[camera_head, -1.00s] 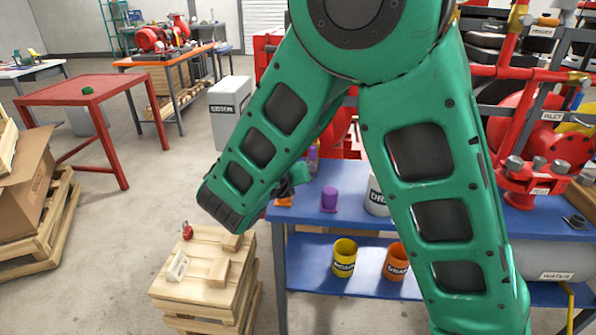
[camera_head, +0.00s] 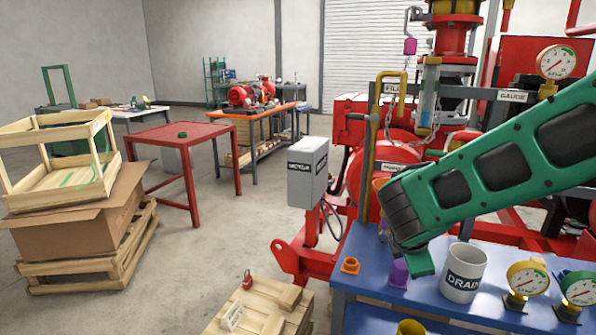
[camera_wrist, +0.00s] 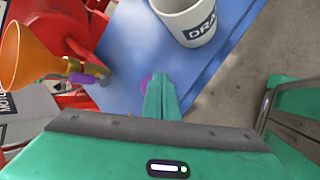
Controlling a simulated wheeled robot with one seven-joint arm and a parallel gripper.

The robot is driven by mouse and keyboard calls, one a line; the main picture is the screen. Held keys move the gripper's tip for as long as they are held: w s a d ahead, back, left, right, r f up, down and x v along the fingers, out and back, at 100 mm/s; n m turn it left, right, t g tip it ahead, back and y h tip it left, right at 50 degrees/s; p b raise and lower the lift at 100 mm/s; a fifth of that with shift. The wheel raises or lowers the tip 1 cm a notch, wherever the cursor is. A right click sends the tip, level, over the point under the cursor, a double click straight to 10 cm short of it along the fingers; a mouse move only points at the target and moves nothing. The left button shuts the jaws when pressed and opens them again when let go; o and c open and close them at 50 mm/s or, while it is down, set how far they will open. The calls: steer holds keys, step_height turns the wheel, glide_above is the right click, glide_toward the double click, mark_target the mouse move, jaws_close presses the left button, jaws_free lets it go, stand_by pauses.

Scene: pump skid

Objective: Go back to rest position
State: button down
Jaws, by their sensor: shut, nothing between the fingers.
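My green arm reaches in from the right edge of the head view, over the blue bench (camera_head: 365,247). My gripper (camera_head: 421,262) points down at the arm's left end, beside a purple piece (camera_head: 398,272) on the bench top. In the wrist view my gripper's green fingers (camera_wrist: 162,96) are together with nothing held. They cover part of the purple piece (camera_wrist: 146,82). The white DRAIN bucket (camera_head: 464,272) stands to the right of my gripper and also shows in the wrist view (camera_wrist: 186,22).
Gauges (camera_head: 527,280) and an orange fitting (camera_head: 350,265) stand on the bench. The red pump skid (camera_head: 375,160) rises behind. An orange funnel (camera_wrist: 22,55) is left in the wrist view. A wooden crate (camera_head: 262,308) stands left of the bench.

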steer(key=s+d+r+m+g+y, duration=0.1)
steer(key=s+r+m+y, duration=0.1)
steer(key=s+m, duration=0.6)
steer(key=s+r+m+y, duration=0.25)
steer(key=s+m, duration=0.25)
steer(key=m, duration=0.5)
steer(key=s+d+f+m+g, duration=0.1)
steer(key=s+d+m+g, duration=0.1)
steer(key=s+d, duration=0.3)
steer(key=s+d+f+m+g, duration=0.1)
steer(key=s+d+m+g, duration=0.2)
steer(key=s+d, duration=0.3)
steer(key=s+m, duration=0.1)
steer(key=s, duration=0.4)
steer(key=shift+s+d, duration=0.25)
steer(key=shift+s, duration=0.1)
steer(key=shift+w+f, duration=0.3)
steer(key=shift+w, duration=0.4)
